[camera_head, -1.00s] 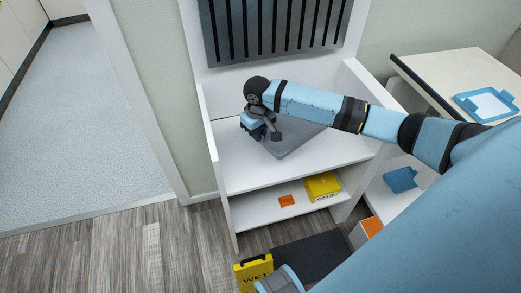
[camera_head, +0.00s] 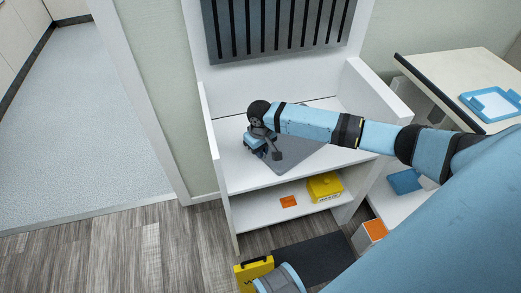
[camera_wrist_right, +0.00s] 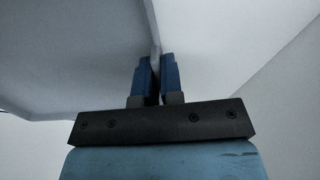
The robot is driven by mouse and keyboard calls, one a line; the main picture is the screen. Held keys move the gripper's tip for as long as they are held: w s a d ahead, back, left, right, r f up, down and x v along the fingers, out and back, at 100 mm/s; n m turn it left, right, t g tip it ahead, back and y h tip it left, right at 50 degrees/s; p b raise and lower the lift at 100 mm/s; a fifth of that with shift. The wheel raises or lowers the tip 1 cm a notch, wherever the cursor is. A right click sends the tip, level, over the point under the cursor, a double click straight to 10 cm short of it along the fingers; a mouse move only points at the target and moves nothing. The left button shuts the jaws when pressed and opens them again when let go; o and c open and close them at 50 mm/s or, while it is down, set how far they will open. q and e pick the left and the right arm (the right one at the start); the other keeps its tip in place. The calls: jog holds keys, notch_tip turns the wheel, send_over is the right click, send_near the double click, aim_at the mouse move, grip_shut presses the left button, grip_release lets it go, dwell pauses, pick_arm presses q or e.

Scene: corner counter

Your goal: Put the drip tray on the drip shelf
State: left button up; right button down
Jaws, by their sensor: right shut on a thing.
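My right gripper (camera_head: 262,148) is over the upper white shelf (camera_head: 240,178) of a white unit, near its left side. It is shut on the edge of the drip tray (camera_head: 302,154), a flat grey plate. In the right wrist view the two blue fingers (camera_wrist_right: 155,78) pinch the thin edge of the tray (camera_wrist_right: 75,50), which spreads to the left. The tray lies low over the shelf, partly hidden behind my arm; I cannot tell whether it touches the shelf. My left gripper is not in view.
A slatted grey panel (camera_head: 275,28) hangs above the shelf, with white side walls around it. The lower shelf holds a yellow box (camera_head: 324,186) and an orange card (camera_head: 288,201). A yellow sign (camera_head: 253,272) and dark mat (camera_head: 315,257) are on the floor. A counter stands right.

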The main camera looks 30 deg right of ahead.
jog(key=c, duration=1.3)
grip_release()
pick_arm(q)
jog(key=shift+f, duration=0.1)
pick_arm(e)
jog(key=shift+o, duration=0.2)
pick_arm(q)
jog(key=p, duration=0.2)
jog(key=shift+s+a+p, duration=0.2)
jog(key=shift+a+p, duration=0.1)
jog(key=shift+p, duration=0.05)
pick_arm(e)
notch_tip(320, 180, up, 12)
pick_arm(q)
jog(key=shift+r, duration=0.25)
pick_arm(e)
jog(key=shift+r, duration=0.1)
